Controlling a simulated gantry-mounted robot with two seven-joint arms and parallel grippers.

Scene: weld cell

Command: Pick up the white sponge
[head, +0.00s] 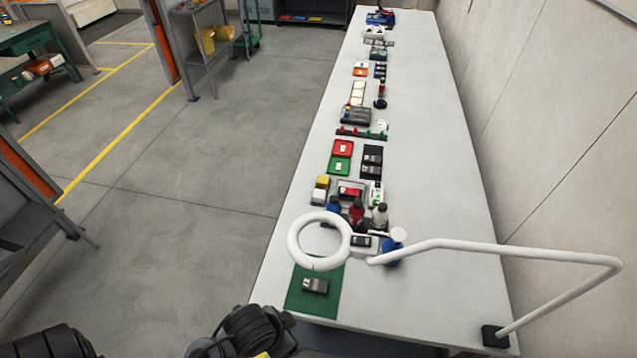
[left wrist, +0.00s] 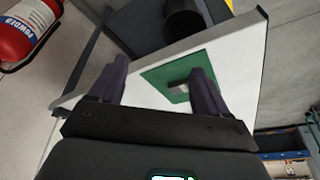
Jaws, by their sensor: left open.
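A small white block (head: 319,196) lies beside a yellow block (head: 322,183) at the left edge of the long bench in the head view. It looks like the white sponge, but it is too small to be certain. My left gripper (left wrist: 157,75) shows in the left wrist view with its two dark fingers apart and nothing held between them. Beyond the fingers is the green mat (left wrist: 150,80) with a grey device (left wrist: 179,88) on it, partly hidden by the right finger. The white block is not identifiable in the wrist view. My right gripper is not in view.
A white ring lamp (head: 291,243) on a bent arm hangs over the near bench (head: 440,200). Several bottles, including a blue one (head: 391,254), stand near it. Red (head: 343,147) and green (head: 339,166) trays lie farther back. The bench's right side is clear.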

